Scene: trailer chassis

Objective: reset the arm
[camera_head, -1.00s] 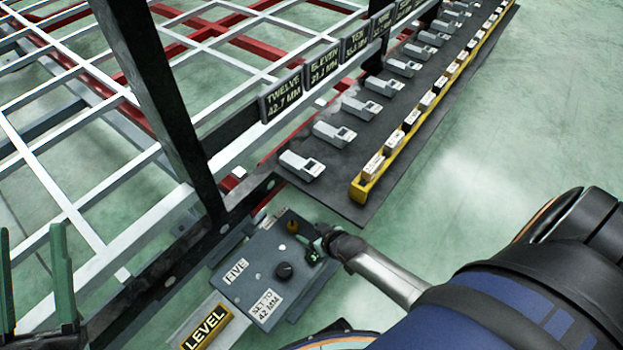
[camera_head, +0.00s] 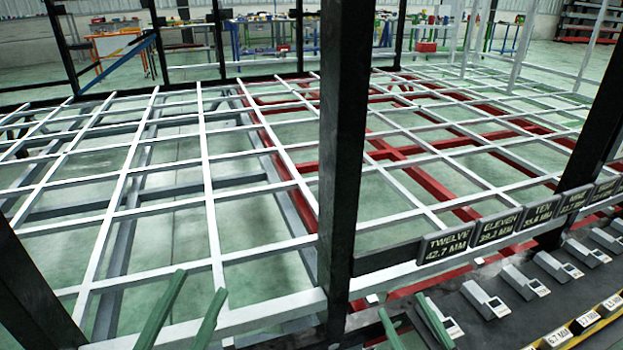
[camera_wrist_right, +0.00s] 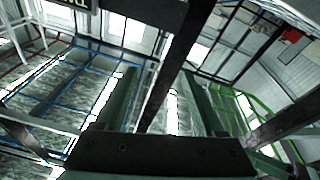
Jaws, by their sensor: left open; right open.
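My left gripper (camera_head: 201,283) shows at the bottom of the head view as two green fingers pointing up. They are apart with nothing between them. My right gripper (camera_head: 401,303) shows its green fingers at the bottom edge, right of the black post, also apart and empty. In the right wrist view, the right gripper (camera_wrist_right: 160,75) has its two long green fingers spread, and only dark posts and the hall lie behind them. Both arms are mostly out of the head view.
A black post (camera_head: 342,140) stands between the two grippers in the head view. The white chassis grid (camera_head: 205,160) fills the middle. Plates marked TWELVE (camera_head: 446,244) and others hang at right, above a dark shelf with grey devices (camera_head: 485,298). Workbenches (camera_head: 270,38) stand far back.

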